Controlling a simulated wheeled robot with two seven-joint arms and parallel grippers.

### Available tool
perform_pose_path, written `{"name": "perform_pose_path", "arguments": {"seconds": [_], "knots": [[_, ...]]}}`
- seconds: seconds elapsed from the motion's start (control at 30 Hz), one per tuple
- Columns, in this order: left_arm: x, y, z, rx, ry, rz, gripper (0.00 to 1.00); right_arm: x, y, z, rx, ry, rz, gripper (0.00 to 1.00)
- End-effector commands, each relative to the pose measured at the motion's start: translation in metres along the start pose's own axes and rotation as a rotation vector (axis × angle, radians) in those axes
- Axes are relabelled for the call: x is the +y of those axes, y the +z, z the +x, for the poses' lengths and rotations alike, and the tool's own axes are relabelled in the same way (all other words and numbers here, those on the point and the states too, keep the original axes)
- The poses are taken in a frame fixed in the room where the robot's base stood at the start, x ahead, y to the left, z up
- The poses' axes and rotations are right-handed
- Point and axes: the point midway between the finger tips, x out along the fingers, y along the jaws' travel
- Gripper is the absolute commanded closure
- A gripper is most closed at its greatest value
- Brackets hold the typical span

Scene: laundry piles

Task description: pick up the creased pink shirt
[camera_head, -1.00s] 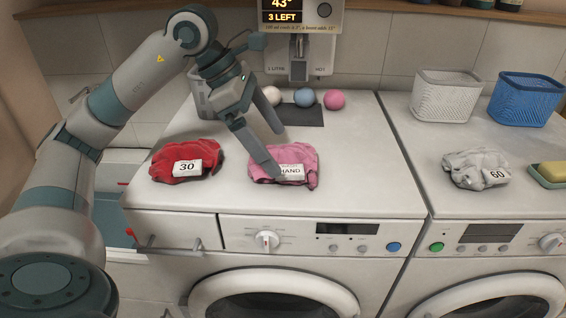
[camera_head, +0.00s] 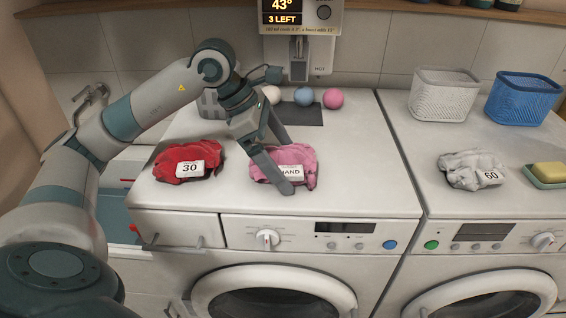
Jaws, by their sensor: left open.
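The creased pink shirt (camera_head: 302,158) lies bunched on top of the left washing machine, with a white tag reading "HAND" on its front. My left gripper (camera_head: 284,166) is open and comes down over the shirt from behind and the left. One finger lies across the shirt's left-front part and partly covers the tag, its tip near the shirt's front edge. The other finger shows shorter, at the shirt's back edge. I cannot tell whether the fingers touch the cloth. My right gripper is not in view.
A red garment (camera_head: 188,162) tagged "30" lies to the left, and a grey-white one (camera_head: 470,168) tagged "60" on the right machine. White (camera_head: 443,95) and blue (camera_head: 523,99) baskets and a yellow sponge (camera_head: 549,172) are at right.

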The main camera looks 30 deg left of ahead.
Motion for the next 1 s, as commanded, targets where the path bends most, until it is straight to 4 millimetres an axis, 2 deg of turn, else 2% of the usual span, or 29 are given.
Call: {"name": "perform_pose_path", "arguments": {"seconds": [0.2,0.37,0.4,0.77,1.0], "knots": [[0.000,0.000,0.000,0.000,0.000,0.000,0.00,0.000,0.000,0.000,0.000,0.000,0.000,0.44],[0.000,0.000,0.000,0.000,0.000,0.000,0.38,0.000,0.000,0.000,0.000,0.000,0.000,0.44],[0.000,0.000,0.000,0.000,0.000,0.000,0.41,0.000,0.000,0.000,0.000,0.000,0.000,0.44],[0.000,0.001,-0.002,-0.001,0.001,0.000,0.41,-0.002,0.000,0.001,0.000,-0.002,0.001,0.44],[0.001,0.007,-0.011,-0.002,0.002,0.001,0.41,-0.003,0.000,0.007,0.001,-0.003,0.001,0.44]]}}
